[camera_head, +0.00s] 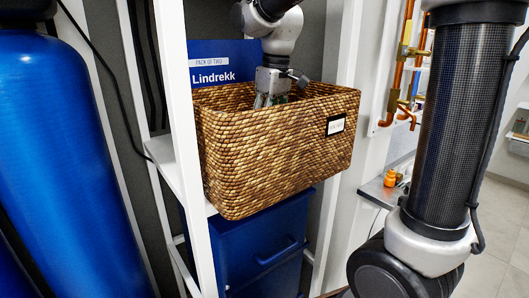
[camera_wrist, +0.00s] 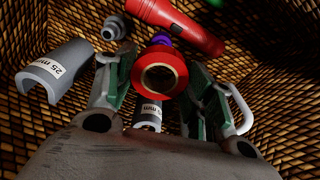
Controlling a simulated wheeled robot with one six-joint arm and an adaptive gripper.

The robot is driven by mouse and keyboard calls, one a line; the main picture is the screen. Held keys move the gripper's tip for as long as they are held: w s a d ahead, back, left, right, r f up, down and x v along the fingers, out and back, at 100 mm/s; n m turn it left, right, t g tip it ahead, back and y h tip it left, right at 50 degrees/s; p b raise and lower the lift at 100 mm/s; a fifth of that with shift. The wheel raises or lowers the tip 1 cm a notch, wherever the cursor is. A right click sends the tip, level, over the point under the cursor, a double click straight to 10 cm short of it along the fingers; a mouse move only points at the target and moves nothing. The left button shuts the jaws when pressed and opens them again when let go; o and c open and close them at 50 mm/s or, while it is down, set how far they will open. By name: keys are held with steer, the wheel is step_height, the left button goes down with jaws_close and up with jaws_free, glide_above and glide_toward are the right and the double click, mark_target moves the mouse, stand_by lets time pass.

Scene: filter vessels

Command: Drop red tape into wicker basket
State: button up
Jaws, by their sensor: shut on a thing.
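The wicker basket (camera_head: 270,140) is brown and woven and sits on a white shelf. My gripper (camera_head: 271,100) reaches down into it from above, and its fingertips are partly hidden by the basket's rim. In the wrist view, my gripper (camera_wrist: 160,76) is shut on the red tape (camera_wrist: 178,74), a red roll with a dark centre between the two fingers. The basket's woven walls (camera_wrist: 275,80) surround the fingers and the roll. The tape is hidden in the head view.
Inside the basket are a red flashlight-like object (camera_wrist: 180,22), a grey half-pipe (camera_wrist: 52,72) marked 25 mm, another grey labelled piece (camera_wrist: 148,114), and a grey fitting (camera_wrist: 115,27). A blue Lindrekk box (camera_head: 222,62) stands behind the basket; a blue tank (camera_head: 55,150) is left.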

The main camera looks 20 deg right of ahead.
step_height(320, 180, down, 7)
steer(key=shift+r, duration=0.2)
steer(key=shift+f, duration=0.1)
steer(key=o, duration=0.9)
steer(key=r, duration=0.4)
steer(key=s+r, duration=0.1)
steer(key=r, duration=0.3)
steer(key=d+r, duration=0.1)
steer(key=r, duration=0.3)
steer(key=shift+s+r, duration=0.15)
